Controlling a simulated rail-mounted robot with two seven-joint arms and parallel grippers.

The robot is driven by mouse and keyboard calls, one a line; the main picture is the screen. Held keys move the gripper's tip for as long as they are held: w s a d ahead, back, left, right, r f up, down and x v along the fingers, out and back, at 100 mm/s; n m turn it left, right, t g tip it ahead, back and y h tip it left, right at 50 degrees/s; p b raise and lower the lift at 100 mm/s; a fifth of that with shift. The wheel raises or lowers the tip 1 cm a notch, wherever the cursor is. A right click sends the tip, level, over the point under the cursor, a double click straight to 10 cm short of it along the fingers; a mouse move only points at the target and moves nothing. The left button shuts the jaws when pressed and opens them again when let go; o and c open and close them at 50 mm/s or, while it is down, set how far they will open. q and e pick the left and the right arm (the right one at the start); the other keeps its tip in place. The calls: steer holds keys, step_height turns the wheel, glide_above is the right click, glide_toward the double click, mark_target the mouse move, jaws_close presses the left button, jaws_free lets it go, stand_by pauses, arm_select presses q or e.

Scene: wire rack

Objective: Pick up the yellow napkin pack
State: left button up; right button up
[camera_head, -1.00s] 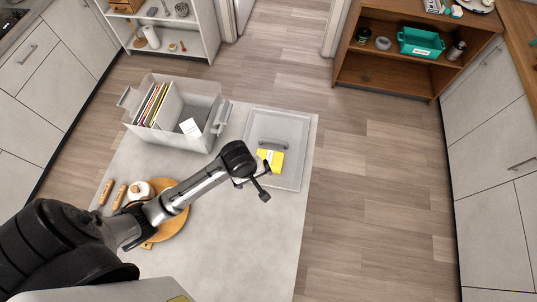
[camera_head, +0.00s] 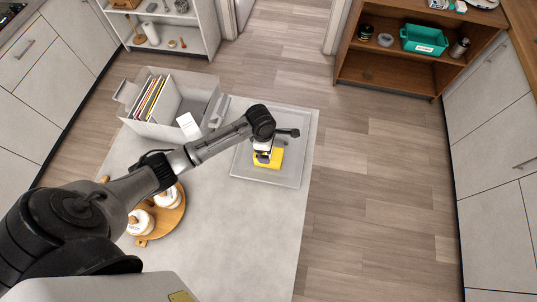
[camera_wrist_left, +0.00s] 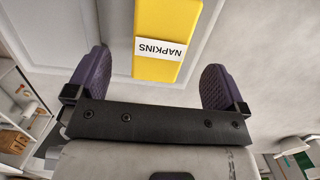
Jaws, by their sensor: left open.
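The yellow napkin pack (camera_head: 275,161) lies on the grey lid-like panel (camera_head: 296,125) on the worktop. In the left wrist view the napkin pack (camera_wrist_left: 167,25) shows a white label reading NAPKINS. My left gripper (camera_head: 263,157) is over the pack in the head view and hides part of it. In the left wrist view my left gripper (camera_wrist_left: 157,78) is open, with its purple fingers wide apart. The pack's near end shows between them, with a gap on each side, and nothing is gripped. My right gripper is not in view.
A grey bin (camera_head: 157,130) with files stands left of the panel, with a white card (camera_head: 188,124) at its side. The worktop front (camera_head: 245,235) is clear.

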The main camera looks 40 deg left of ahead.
arm_select(q)
steer(key=shift+w+d+f, duration=0.1)
steer(key=shift+d+f, duration=0.05)
steer(key=shift+f, duration=1.75)
steer(key=shift+w+d+f, duration=0.1)
steer(key=shift+d+f, duration=0.05)
steer(key=shift+f, duration=1.7)
steer(key=c, duration=1)
